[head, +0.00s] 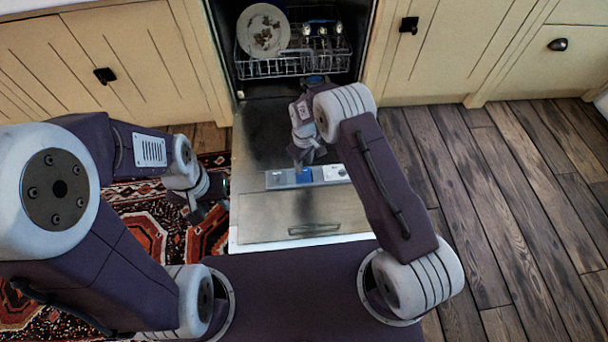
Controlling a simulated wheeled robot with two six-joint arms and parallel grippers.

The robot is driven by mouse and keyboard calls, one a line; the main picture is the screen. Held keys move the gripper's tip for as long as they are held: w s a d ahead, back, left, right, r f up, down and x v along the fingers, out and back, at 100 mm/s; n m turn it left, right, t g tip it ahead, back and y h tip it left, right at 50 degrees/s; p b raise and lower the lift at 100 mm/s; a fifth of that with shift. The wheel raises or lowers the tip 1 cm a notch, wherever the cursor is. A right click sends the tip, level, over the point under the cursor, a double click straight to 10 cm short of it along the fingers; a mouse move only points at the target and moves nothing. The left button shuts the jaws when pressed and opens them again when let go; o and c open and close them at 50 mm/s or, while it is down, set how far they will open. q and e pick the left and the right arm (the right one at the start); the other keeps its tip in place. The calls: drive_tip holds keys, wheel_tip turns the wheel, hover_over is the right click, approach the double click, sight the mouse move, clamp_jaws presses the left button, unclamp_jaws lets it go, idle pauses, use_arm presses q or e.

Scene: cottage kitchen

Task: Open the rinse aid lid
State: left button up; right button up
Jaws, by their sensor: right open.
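The dishwasher door (262,215) is folded down flat in front of me. A grey dispenser panel (280,179) is set across it. The panel has a blue part (305,176) in its middle, probably the rinse aid lid, and a pale section with a small round mark (336,172) at its right end. I cannot tell whether the blue lid is raised. My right gripper (303,164) is open and points down just above the blue part. Whether it touches is not clear. My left gripper (207,212) hangs left of the door, above the rug; its fingers are too dark to judge.
The dishwasher's lower rack (283,68) is pulled partly into view, with a dirty plate (263,31) and several glasses or utensils. Cabinets with dark handles flank the opening. A patterned rug (146,232) lies at left. The wooden floor (510,190) at right is clear.

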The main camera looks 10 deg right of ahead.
sight(304, 175)
wheel_tip(304, 175, down, 6)
drive_tip(key=b, duration=0.3)
drive_tip(key=shift+f, duration=0.1)
use_arm(q)
wheel_tip(304, 175, down, 5)
drive_tip(key=shift+r, duration=0.2)
use_arm(e)
clamp_jaws()
drive_tip(key=shift+w+g+b, duration=0.3)
drive_tip(key=shift+w+b, duration=0.05)
drive_tip(key=shift+b, duration=0.2)
drive_tip(key=g+b, duration=0.1)
drive_tip(key=b, duration=0.2)
drive_tip(key=shift+w+g, duration=0.3)
drive_tip(key=shift+w, duration=0.1)
drive_tip(key=shift+r+g+b, duration=0.3)
drive_tip(key=shift+r+b, duration=0.2)
drive_tip(key=shift+b, duration=0.1)
use_arm(q)
wheel_tip(304, 175, down, 5)
drive_tip(key=shift+r, duration=0.1)
use_arm(e)
drive_tip(key=shift+r, duration=0.1)
